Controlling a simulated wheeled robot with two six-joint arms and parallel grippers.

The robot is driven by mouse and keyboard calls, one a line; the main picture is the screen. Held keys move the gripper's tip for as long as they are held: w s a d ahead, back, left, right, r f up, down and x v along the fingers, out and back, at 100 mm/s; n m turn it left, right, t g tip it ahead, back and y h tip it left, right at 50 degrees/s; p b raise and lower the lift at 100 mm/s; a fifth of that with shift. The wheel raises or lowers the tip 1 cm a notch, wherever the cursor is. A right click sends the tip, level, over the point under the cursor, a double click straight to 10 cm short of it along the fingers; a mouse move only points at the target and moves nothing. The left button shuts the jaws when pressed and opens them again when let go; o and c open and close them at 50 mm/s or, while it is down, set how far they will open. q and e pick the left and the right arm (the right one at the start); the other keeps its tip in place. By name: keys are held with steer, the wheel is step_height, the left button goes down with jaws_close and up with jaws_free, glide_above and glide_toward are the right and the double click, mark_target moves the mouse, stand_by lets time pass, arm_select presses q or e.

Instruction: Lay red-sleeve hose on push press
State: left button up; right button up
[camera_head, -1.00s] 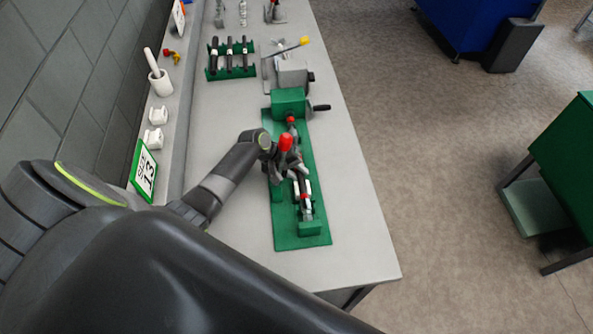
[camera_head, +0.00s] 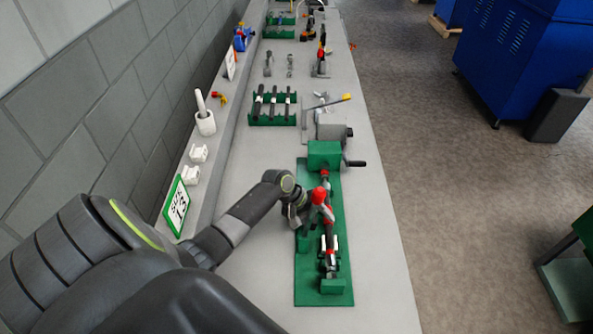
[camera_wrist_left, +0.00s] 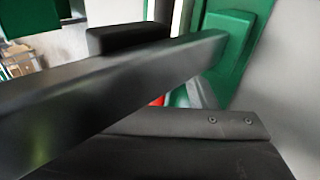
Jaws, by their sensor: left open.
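The push press (camera_head: 304,285) is a green base plate with a green block at its far end and metal clamps near its front. A red knob (camera_head: 319,195) stands up in its middle. Dark pieces with red parts (camera_head: 328,236) lie along its axis; I cannot tell clearly which is the red-sleeve hose. My left gripper (camera_head: 303,213) is open at the left of the red knob, low over the plate, partly hidden by its own wrist. In the left wrist view its dark fingers (camera_wrist_left: 165,95) fill the middle, with a small red patch between them. My right gripper is out of view.
Behind the press are a grey device (camera_head: 333,129) with a yellow-tipped lever and a green rack (camera_head: 262,120) holding dark hoses. A numbered sign (camera_head: 177,206), white fittings and a white holder line the left ledge. The bench is bare along its right edge.

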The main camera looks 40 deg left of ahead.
arm_select(q)
steer(key=b+v, duration=0.1)
steer(key=v, duration=1.2)
steer(key=shift+s+f, duration=0.1)
